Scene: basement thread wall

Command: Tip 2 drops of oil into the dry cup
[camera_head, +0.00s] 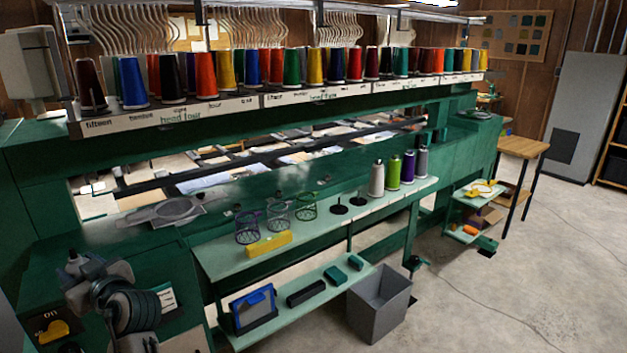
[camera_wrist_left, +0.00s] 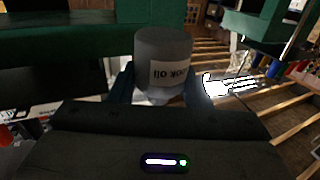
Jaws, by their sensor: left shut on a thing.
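My left gripper (camera_head: 92,280) is at the lower left of the head view, in front of the green machine. In the left wrist view it is shut on a grey oil bottle (camera_wrist_left: 163,47), held between its fingers. The bottle's white label ends in "ook oil" and reads upside down in that view. I cannot make out the dry cup in either view. My right gripper is not in view.
A pale green shelf (camera_head: 223,262) holds wire baskets, a yellow block (camera_head: 269,245) and several thread cones. Below it are a blue-framed item (camera_head: 254,309) and a grey bin (camera_head: 379,305). A switch panel marked "on" (camera_head: 50,330) is near my left arm.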

